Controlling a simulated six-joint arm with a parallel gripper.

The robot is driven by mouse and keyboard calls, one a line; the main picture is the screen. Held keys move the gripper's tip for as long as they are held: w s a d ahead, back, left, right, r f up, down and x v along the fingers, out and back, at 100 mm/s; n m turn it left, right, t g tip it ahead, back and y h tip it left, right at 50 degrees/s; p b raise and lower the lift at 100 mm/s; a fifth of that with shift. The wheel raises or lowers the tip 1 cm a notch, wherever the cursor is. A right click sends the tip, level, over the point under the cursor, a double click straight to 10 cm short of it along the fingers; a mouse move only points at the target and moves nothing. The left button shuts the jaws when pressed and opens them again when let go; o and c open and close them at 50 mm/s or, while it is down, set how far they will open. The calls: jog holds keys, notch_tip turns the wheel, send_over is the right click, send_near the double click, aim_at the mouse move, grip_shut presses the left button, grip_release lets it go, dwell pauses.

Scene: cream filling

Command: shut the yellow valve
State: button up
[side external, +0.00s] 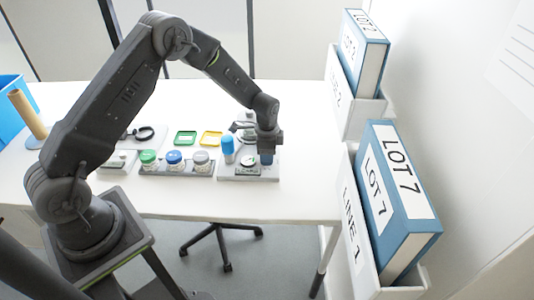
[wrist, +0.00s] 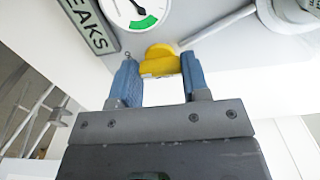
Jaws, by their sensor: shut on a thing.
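The yellow valve (wrist: 160,66) shows in the wrist view as a yellow handle on a grey panel, just below a round dial. My gripper (wrist: 158,75) has its two blue fingers on either side of the handle and is shut on it. In the side external view my gripper (side external: 267,155) reaches down to the right end of a grey station on the table. There the handle is hidden by the gripper.
A blue bottle (side external: 228,149) stands just left of my gripper. Lidded jars (side external: 174,160) stand in a rack further left. Blue binders (side external: 400,195) stand at the right.

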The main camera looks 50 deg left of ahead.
jog(key=shift+n, duration=0.4)
jog(key=n, duration=0.3)
jog(key=shift+n, duration=0.3)
jog(key=n, duration=0.4)
jog(key=shift+n, duration=0.3)
jog(key=n, duration=0.4)
jog(key=shift+n, duration=0.3)
jog(key=n, duration=0.4)
jog(key=shift+n, duration=0.3)
jog(key=o, duration=0.8)
jog(key=shift+o, duration=0.6)
jog(key=shift+s, duration=0.1)
jog(key=shift+a, duration=0.1)
